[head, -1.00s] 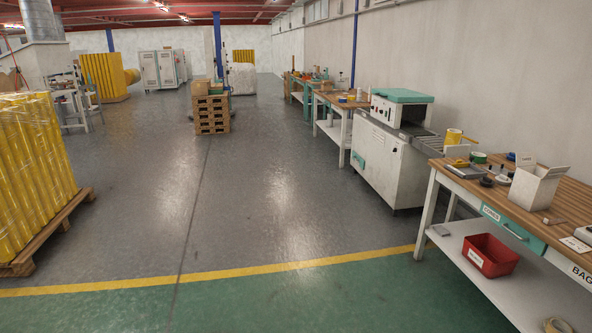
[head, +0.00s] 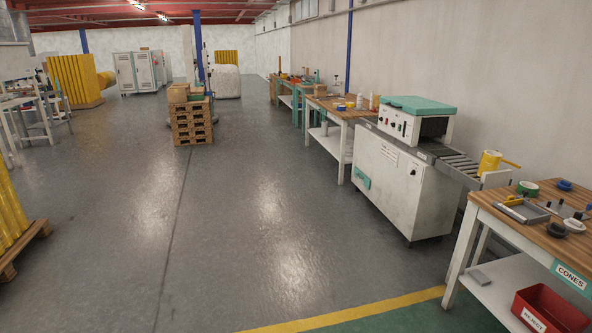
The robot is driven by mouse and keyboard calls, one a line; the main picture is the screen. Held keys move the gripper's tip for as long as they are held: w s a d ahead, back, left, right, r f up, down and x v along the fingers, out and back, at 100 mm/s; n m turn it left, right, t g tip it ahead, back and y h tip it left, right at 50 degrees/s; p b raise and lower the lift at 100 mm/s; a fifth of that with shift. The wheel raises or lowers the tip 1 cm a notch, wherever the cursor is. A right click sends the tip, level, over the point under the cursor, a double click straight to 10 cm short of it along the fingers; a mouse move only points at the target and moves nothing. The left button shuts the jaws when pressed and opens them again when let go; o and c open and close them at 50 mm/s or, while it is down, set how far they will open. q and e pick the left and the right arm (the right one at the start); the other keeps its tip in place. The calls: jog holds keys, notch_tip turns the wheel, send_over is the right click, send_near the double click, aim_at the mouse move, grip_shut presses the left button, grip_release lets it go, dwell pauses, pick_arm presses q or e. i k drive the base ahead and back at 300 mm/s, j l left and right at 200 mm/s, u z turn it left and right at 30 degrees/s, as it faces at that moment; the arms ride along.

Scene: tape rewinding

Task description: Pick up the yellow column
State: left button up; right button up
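Yellow upright columns stand in a bundle (head: 12,215) on a wooden pallet at the left edge of the head view. Only a narrow strip of this bundle shows; the rest is cut off by the frame. Another group of yellow upright columns (head: 75,78) stands farther back at the left. I cannot tell which one the task names. Neither of my grippers is in view.
A workbench (head: 520,222) with a red bin (head: 545,308) is at near right. Stacked pallets (head: 193,122) stand ahead. The grey floor (head: 240,220) between is clear.

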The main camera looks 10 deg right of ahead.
aim_at(490, 160)
jog(key=i+l+z, duration=0.15)
jog(key=i+z, duration=0.2)
jog(key=i, duration=0.25)
jog(key=i+z, duration=0.4)
jog(key=i, duration=0.2)
jog(key=i+j+z, duration=0.35)
jog(key=i, duration=0.25)
jog(key=i+l+z, duration=0.1)
jog(key=i+z, duration=0.2)
jog(key=i, duration=2.05)
